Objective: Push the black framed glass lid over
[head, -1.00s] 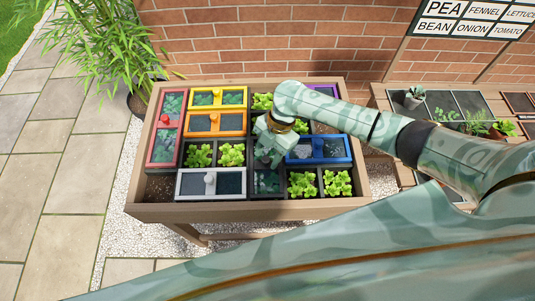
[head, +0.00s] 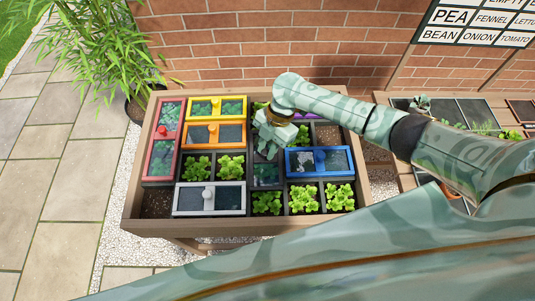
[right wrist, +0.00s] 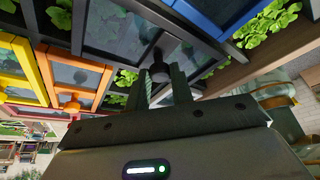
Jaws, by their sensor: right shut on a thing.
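The black framed glass lid (head: 266,176) lies in the middle column of the planter, partly hidden under my right gripper (head: 267,152). In the right wrist view its dark pane (right wrist: 112,28) and black knob (right wrist: 157,68) show close up. My right gripper (right wrist: 164,88) is shut on that knob, with one finger on each side. A lettuce (head: 267,203) stands uncovered just in front of the lid. My left gripper is not in view.
Blue (head: 345,161), white (head: 182,199), orange (head: 189,134), yellow (head: 191,107) and red (head: 153,150) framed lids surround it. Green lettuces (head: 231,167) fill open cells. A bare soil cell (head: 328,135) is at the back right. The wooden planter rim (head: 300,224) bounds the bed.

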